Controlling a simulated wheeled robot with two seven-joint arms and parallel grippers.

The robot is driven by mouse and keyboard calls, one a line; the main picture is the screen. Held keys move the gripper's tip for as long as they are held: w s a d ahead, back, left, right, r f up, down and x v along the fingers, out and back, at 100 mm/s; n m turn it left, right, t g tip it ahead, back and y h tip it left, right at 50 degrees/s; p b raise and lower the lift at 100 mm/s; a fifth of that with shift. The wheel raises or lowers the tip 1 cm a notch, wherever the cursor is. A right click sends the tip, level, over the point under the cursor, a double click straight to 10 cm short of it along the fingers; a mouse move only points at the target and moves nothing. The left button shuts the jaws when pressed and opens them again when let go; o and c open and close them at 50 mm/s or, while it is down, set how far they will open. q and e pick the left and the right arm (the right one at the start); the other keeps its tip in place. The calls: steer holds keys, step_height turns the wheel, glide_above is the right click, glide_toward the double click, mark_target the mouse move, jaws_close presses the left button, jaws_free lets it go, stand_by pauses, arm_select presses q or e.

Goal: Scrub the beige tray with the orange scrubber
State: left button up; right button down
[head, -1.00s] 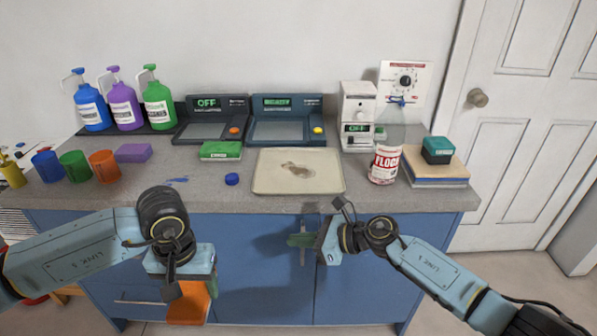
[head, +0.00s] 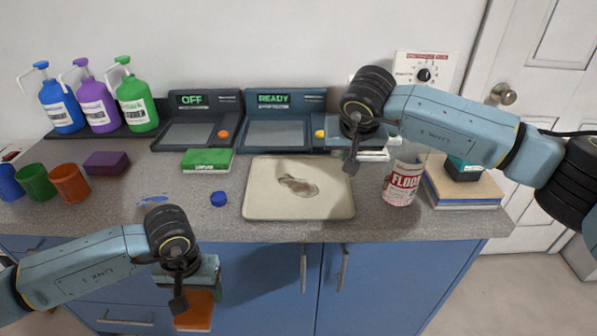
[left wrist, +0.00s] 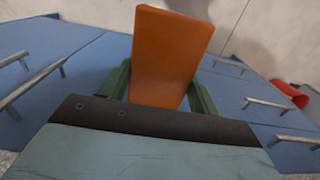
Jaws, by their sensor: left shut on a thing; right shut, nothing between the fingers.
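The beige tray (head: 298,213) lies flat on the grey counter, in the middle of the head view, with a brown smear (head: 298,187) on it. My left gripper (head: 197,290) is shut on the orange scrubber (head: 193,316), in front of the counter and below its top, left of the tray. The left wrist view also shows the orange scrubber (left wrist: 168,55) between the green fingers. My right gripper (head: 372,152) is over the counter, behind and right of the tray, and holds nothing. Its fingers are mostly hidden by its wrist.
Two dark panel devices stand behind; the right one (head: 280,125) reads READY.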

mark_target(343, 182)
arm_select(q)
steer(key=shift+f, duration=0.1)
arm_select(e)
steer(key=shift+f, duration=0.1)
arm_select(q)
steer(key=shift+s+f+b, duration=0.1)
steer(key=shift+f+b, duration=1.25)
steer(key=shift+b, duration=0.1)
arm_select(e)
steer(key=shift+s+f, duration=0.1)
steer(key=shift+f, duration=2.25)
arm_select(q)
steer(key=shift+f+b, duration=0.65)
arm_select(e)
steer(key=shift+f, duration=0.9)
steer(key=shift+r, duration=0.1)
arm_select(q)
steer(key=shift+r+p, duration=1.7)
steer(key=shift+r, duration=0.05)
arm_select(e)
steer(key=shift+r, duration=2.95)
